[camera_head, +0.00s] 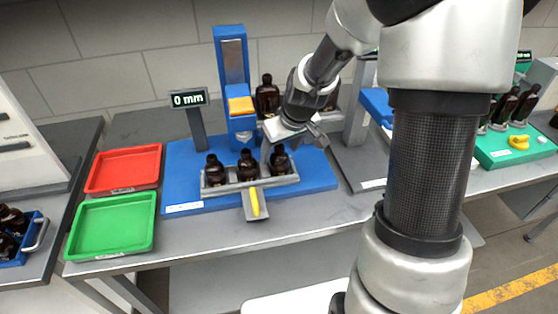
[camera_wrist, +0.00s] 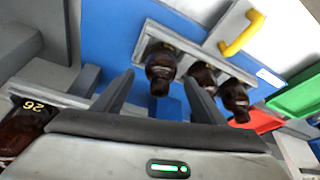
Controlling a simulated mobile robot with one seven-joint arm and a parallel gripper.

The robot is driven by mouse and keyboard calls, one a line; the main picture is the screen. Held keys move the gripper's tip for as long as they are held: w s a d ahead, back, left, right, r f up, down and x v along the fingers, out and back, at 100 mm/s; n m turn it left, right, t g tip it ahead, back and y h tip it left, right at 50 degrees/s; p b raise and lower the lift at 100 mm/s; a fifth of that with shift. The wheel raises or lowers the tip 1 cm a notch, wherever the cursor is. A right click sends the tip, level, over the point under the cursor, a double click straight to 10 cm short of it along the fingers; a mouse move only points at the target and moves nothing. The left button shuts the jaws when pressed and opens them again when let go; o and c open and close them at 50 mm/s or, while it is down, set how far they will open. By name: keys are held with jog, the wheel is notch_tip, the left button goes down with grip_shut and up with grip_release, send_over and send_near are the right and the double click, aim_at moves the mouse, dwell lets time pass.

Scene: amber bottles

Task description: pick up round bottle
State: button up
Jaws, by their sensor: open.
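Three dark amber bottles stand in a row in a grey holder (camera_head: 230,189): a left one (camera_head: 215,170), a middle one (camera_head: 247,166) and a right one (camera_head: 279,161). All look round-shouldered; I cannot tell which the task calls the round bottle. My gripper (camera_head: 290,143) is open and empty, above and just behind the right bottle in the head view. In the wrist view my fingers (camera_wrist: 160,92) point toward the row, with that bottle (camera_wrist: 161,66) framed between them, apparently beyond the tips. The other two bottles stand to its right there.
The holder with its yellow handle (camera_head: 254,201) sits on a blue base (camera_head: 183,160) below a "0 mm" display (camera_head: 188,99). A red tray (camera_head: 124,170) and a green tray (camera_head: 111,225), both empty, lie left. Another dark bottle (camera_head: 267,97) stands behind; one marked 26 (camera_wrist: 25,128) is near my gripper.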

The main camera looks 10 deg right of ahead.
jog(key=shift+x, duration=1)
jog(key=c, duration=1.2)
jog(key=shift+r, duration=0.2)
